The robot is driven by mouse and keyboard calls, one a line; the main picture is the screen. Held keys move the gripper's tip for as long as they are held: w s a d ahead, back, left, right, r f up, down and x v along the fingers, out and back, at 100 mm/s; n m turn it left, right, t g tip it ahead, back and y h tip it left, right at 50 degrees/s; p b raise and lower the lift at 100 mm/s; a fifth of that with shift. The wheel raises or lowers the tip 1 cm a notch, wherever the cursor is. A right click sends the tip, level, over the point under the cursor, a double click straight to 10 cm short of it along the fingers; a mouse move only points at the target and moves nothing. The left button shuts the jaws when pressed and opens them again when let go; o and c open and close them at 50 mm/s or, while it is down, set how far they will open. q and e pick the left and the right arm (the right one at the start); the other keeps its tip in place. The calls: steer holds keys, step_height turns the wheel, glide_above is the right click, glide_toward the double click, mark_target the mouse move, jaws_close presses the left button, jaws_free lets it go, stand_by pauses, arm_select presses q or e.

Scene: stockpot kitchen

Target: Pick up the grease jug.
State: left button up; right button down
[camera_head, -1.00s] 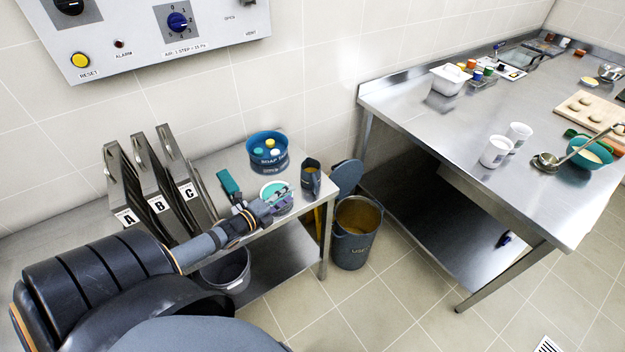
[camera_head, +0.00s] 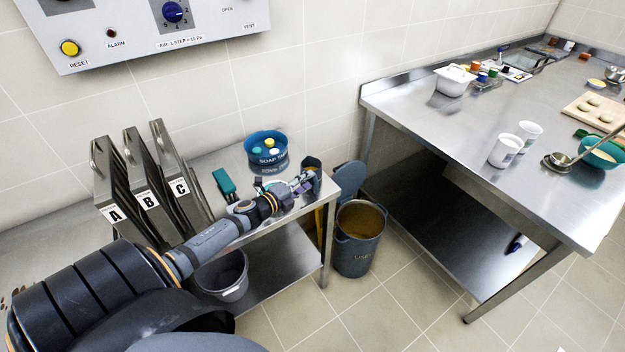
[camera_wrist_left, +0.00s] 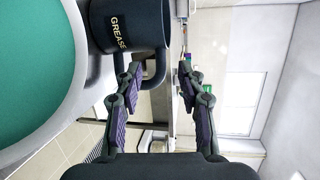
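The grease jug (camera_head: 312,168) is a dark grey jug near the right end of the small steel table. In the left wrist view the jug (camera_wrist_left: 118,27) shows its GREASE label, and its handle loop (camera_wrist_left: 161,66) faces my gripper. My left gripper (camera_head: 303,184) is at the jug's near side, partly covering it in the head view. In the left wrist view the left gripper (camera_wrist_left: 159,86) is open, with the handle between or just beyond its fingertips. I cannot tell whether a finger touches it. My right gripper is not in view.
A white-rimmed tub with teal contents (camera_wrist_left: 35,75) is close beside the gripper. A blue soap tub (camera_head: 266,150), a teal brush-like item (camera_head: 224,182) and lettered panels (camera_head: 147,195) share the small table. A grey bin (camera_head: 358,240) stands on the floor to the right.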

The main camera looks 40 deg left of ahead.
arm_select(q)
steer(key=shift+w+r+p, duration=0.25)
steer(key=shift+w+p, duration=0.35)
steer(key=shift+p, duration=0.1)
steer(key=shift+w+d+f, duration=0.1)
steer(key=shift+w+f, duration=0.05)
steer(key=shift+w, duration=0.15)
steer(key=shift+w+d+f, duration=0.1)
steer(key=shift+w+f, duration=0.1)
steer(key=shift+f, duration=0.05)
jaws_close()
